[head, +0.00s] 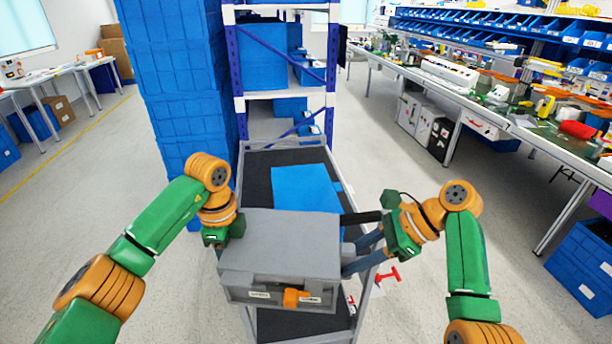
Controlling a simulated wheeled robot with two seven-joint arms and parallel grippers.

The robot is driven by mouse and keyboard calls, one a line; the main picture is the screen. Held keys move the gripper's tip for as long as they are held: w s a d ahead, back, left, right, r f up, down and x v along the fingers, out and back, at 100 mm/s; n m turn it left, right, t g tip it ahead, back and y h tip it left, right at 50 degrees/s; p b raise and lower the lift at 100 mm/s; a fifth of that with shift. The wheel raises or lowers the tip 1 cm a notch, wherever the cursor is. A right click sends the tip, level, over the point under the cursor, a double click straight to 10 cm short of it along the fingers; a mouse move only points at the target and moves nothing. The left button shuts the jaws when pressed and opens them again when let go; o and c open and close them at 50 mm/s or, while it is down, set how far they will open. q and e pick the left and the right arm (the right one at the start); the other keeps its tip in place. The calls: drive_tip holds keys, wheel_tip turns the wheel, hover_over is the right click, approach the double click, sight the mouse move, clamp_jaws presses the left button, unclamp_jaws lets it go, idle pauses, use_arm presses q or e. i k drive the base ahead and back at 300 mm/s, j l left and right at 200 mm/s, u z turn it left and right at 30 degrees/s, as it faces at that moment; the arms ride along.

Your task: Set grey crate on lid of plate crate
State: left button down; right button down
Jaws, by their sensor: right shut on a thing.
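The grey crate (280,240) is a box with a flat grey top and an orange part on its labelled front. It is level, between my two grippers, over the near part of a cart. My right gripper (352,240) is shut on its right side. My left gripper (232,232) is at its left rear edge; its fingers are hidden, so I cannot tell if they are shut. The plate crate's flat blue lid (300,185) lies behind the grey crate, which hides its near part. I cannot tell the gap between them.
The cart (257,165) has a dark top and grey rails. A stack of blue crates (180,90) stands close on the left, and a blue-post rack (235,70) stands behind. A red handle-like part (387,277) is right of the cart.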

sight(304, 187)
drive_tip(key=i, duration=1.25)
